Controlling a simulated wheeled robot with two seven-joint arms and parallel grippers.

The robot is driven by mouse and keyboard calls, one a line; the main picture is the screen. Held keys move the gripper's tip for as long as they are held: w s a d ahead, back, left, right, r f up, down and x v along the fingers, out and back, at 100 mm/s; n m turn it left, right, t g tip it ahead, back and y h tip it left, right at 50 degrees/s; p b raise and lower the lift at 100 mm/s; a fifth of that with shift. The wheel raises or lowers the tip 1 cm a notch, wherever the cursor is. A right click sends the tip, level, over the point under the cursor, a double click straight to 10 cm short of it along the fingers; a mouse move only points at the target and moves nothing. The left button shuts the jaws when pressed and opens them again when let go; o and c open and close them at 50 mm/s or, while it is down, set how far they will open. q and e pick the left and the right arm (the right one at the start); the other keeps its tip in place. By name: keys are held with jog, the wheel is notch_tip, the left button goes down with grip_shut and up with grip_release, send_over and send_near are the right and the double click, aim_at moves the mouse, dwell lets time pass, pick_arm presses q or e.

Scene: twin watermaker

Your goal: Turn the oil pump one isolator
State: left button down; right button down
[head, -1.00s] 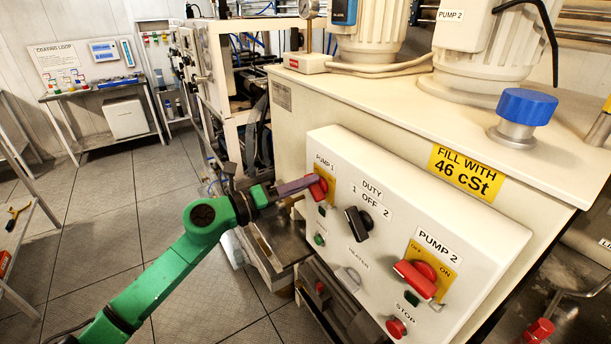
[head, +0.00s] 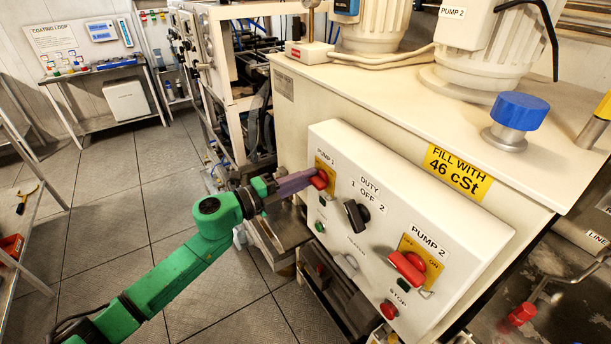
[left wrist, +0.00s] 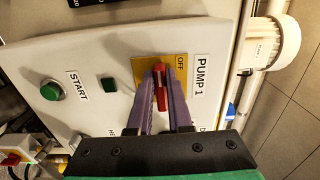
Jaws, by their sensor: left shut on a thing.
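The pump 1 isolator is a red handle (head: 319,180) on a yellow plate at the upper left of the white control panel (head: 400,250). In the left wrist view the red handle (left wrist: 161,90) stands between two purple fingers, beside the "PUMP 1" label and below "OFF". My left gripper (head: 306,181), on a green arm, is shut on this handle, and its fingers partly hide the plate. In the left wrist view the gripper (left wrist: 160,84) covers the plate's lower part. My right gripper is not in view.
The pump 2 isolator (head: 408,266), a black duty selector (head: 356,214) and a red stop button (head: 389,310) sit on the same panel. A green start button (left wrist: 51,91) is near pump 1. A blue cap (head: 522,107) stands on the tank top.

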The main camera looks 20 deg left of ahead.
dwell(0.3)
pick_arm(q)
jog(key=c, duration=0.8)
grip_release()
jog(key=shift+c, duration=0.2)
jog(key=shift+a, duration=0.1)
jog(key=shift+s+f, duration=0.1)
jog(key=b+v, duration=0.4)
jog(key=v, duration=1)
jog(key=shift+s, duration=0.2)
jog(key=shift+a, duration=0.15)
